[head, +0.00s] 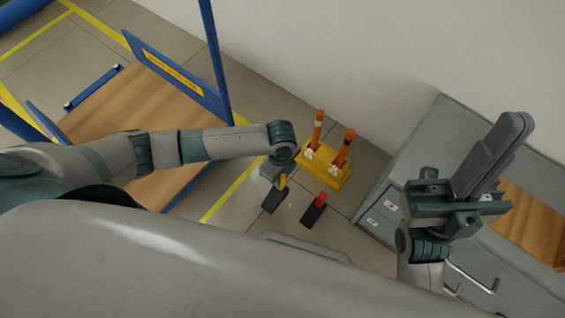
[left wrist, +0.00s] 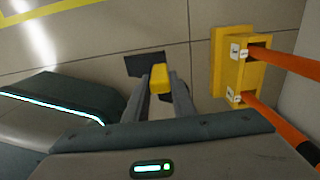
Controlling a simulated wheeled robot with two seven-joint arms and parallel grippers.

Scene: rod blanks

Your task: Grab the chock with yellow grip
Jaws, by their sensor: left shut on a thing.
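The chock with the yellow grip (head: 283,182) has a dark wedge body (head: 273,202) and is in the middle of the head view. In the left wrist view its yellow grip (left wrist: 158,78) sits between my finger ends, with the dark body (left wrist: 145,63) beyond. My left gripper (left wrist: 158,86) is shut on that grip. In the head view my left wrist hides part of the gripper. Whether the chock touches the floor is hard to tell. My right gripper (head: 490,155) is at the right, its long fingers together with nothing visible between them.
A second dark chock with a red grip (head: 314,211) lies just right. A yellow base (head: 325,172) with two orange posts stands close behind. A grey cabinet (head: 385,205) is at the right, a wood-topped blue cart (head: 120,105) at the left. Floor shows between.

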